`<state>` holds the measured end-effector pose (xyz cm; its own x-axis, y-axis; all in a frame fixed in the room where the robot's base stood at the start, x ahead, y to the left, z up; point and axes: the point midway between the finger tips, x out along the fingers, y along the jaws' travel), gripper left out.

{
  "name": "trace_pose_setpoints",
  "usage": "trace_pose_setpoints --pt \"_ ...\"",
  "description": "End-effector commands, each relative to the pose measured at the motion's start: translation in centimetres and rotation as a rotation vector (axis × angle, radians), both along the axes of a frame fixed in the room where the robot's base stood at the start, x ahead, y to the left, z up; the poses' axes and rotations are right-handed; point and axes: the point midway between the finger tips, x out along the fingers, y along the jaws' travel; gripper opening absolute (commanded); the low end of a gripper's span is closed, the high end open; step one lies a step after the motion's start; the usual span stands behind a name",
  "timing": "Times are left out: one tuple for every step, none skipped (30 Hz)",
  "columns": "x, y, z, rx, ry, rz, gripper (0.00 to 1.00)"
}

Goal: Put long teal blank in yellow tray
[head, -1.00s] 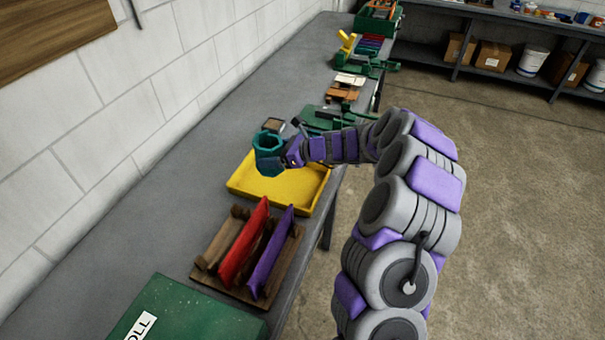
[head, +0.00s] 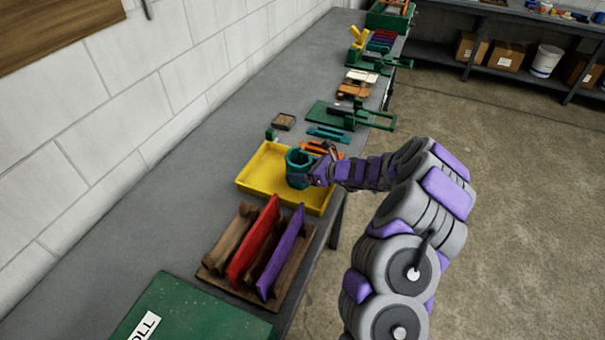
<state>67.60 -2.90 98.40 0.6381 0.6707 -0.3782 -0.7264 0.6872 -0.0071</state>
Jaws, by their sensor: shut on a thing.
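My gripper (head: 318,172) is shut on a teal, hollow, many-sided piece (head: 299,168), held with its open end up. The piece shows over the inside of the yellow tray (head: 258,184), right of its middle; I cannot tell whether it touches the tray floor. Two flat teal strips (head: 328,135) lie on the bench behind the tray. I cannot tell from this view which teal thing is the long blank. The gripper's fingertips are small and partly hidden by the held piece.
A wooden rack (head: 232,238) with a red panel (head: 252,240) and a purple panel (head: 281,253) stands in front of the tray. A green case (head: 205,310) is nearest. Orange pieces (head: 318,149) lie behind the tray. Bare bench (head: 150,190) lies to the left.

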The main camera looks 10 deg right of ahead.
Motion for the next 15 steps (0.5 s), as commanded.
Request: trace_pose_setpoints --pt "-0.02 0.08 -1.03 0.0 0.003 0.001 0.14" --pt "-0.03 0.09 -1.32 -0.001 0.002 0.002 0.14" --pt "-0.03 0.07 -1.51 0.0 0.001 0.002 0.14" --pt "-0.02 0.05 -1.52 0.0 0.0 0.001 0.14" --pt "-0.03 0.02 -1.49 0.0 0.0 0.001 0.14" --pt "-0.03 -0.01 -1.41 0.0 -0.001 0.001 0.14" --pt "-0.04 -0.04 -1.38 0.0 -0.001 0.001 0.14" --pt "-0.03 -0.05 -1.37 0.0 -0.001 0.001 0.14" --pt "-0.03 -0.06 -1.36 0.0 -0.001 0.001 0.14" --pt "-0.02 -0.05 -1.36 0.0 -0.001 0.001 0.14" --pt "-0.02 -0.05 -1.41 0.0 -0.001 0.001 0.14" --pt "-0.01 -0.04 -1.51 0.0 -0.001 0.001 0.14" --pt "-0.01 -0.04 -1.54 0.0 -0.001 0.001 0.78" --pt "-0.01 -0.04 -1.52 0.0 -0.001 0.001 0.8" --pt "-0.01 -0.05 -1.51 0.0 -0.001 0.001 0.84"
